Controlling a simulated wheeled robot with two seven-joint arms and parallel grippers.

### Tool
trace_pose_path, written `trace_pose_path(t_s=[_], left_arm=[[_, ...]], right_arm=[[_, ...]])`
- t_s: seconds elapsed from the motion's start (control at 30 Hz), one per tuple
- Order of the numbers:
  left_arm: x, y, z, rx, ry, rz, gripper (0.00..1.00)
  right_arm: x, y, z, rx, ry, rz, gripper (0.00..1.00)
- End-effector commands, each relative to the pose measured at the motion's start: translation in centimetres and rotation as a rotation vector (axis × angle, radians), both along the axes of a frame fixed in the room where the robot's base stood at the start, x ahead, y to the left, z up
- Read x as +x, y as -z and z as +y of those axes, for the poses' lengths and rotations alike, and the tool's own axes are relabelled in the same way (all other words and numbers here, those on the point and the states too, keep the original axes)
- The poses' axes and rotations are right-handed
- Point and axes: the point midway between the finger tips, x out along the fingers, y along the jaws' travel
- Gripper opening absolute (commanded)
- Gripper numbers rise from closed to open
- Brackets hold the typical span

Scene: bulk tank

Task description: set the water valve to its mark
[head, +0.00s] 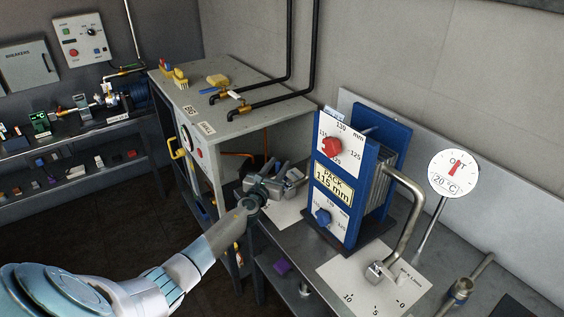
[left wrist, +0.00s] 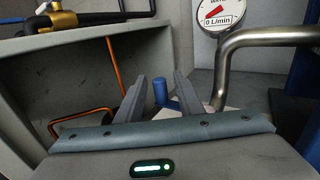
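In the left wrist view, a blue upright post (left wrist: 160,92) shows between my left gripper's fingers; I take it as part of the water valve, but cannot be sure. A white plate (left wrist: 204,112) lies behind the fingers; no mark on it is readable. A round gauge (left wrist: 219,14) reads 0 L/min, its label partly cut off. My left gripper (head: 298,181) is open, its fingertips (left wrist: 157,80) apart on either side of the post's image; contact cannot be told. In the head view it hides the post and part of the white plate (head: 287,211). My right gripper is not in view.
The blue plate pack (head: 340,180) stands right of my left gripper, with a bent steel pipe (head: 413,205). A grey cabinet (head: 227,135) is left. A scale plate (head: 352,285) and temperature gauge (head: 455,172) are right. A shelf rack (head: 80,150) stands far left.

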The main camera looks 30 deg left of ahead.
Motion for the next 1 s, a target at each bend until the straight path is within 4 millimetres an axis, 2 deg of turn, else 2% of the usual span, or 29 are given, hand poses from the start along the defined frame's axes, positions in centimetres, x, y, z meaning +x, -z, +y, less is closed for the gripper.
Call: trace_pose_path(t_s=[0.1,0.3,0.73,0.77,0.8,0.9,1.0], left_arm=[[1.7,0.2,0.4,-0.002,-0.002,-0.001,0.34],[3.4,0.1,0.7,-0.001,-0.001,-0.001,0.34],[4.0,0.0,0.8,0.0,0.0,0.0,0.34],[4.0,0.0,0.8,0.0,0.0,0.0,0.29],[4.0,0.0,0.8,0.0,0.0,0.0,0.2],[4.0,0.0,0.8,0.0,0.0,0.0,0.0],[4.0,0.0,0.8,0.0,0.0,0.0,0.0]], right_arm=[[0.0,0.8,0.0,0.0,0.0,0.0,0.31],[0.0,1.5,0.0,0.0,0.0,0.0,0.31],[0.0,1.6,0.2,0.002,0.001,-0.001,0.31],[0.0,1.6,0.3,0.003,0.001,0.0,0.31],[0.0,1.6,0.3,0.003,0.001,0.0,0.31],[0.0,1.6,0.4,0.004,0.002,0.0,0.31],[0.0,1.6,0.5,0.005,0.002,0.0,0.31]])
